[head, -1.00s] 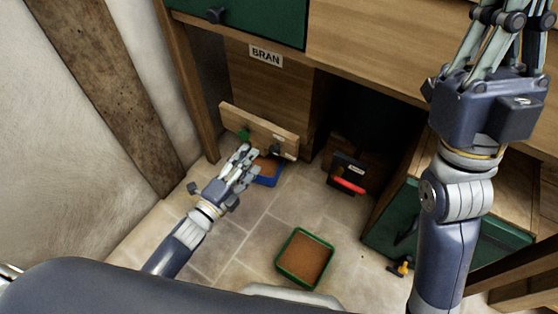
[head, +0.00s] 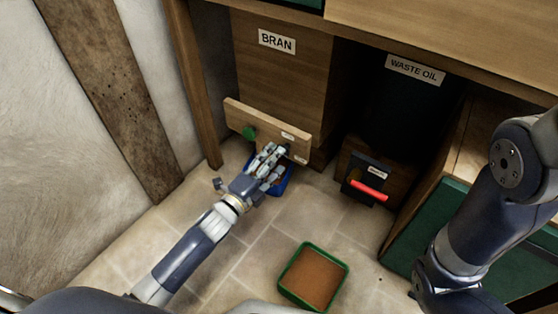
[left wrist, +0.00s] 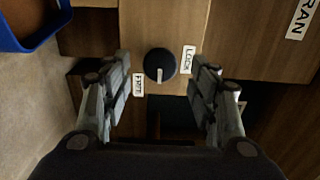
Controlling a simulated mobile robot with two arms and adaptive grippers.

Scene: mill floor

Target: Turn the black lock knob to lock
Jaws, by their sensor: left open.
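The black lock knob (left wrist: 159,65) shows in the left wrist view on a wooden board (left wrist: 166,20). It is round with a pale pointer line. A LOCK label (left wrist: 188,59) is on its right and another small label (left wrist: 138,84), hard to read, is at its lower left. The pointer aims at neither label squarely. My left gripper (left wrist: 161,88) is open, with its fingers on either side of the knob and apart from it. In the head view my left gripper (head: 268,162) is in front of the board (head: 262,128) and hides the knob.
A green knob (head: 249,133) is on the board's left. A blue tray (head: 284,183) lies below it. A green tray (head: 312,276) of brown material is on the floor. A red-handled box (head: 366,180) stands at right, under the WASTE OIL sign (head: 414,69).

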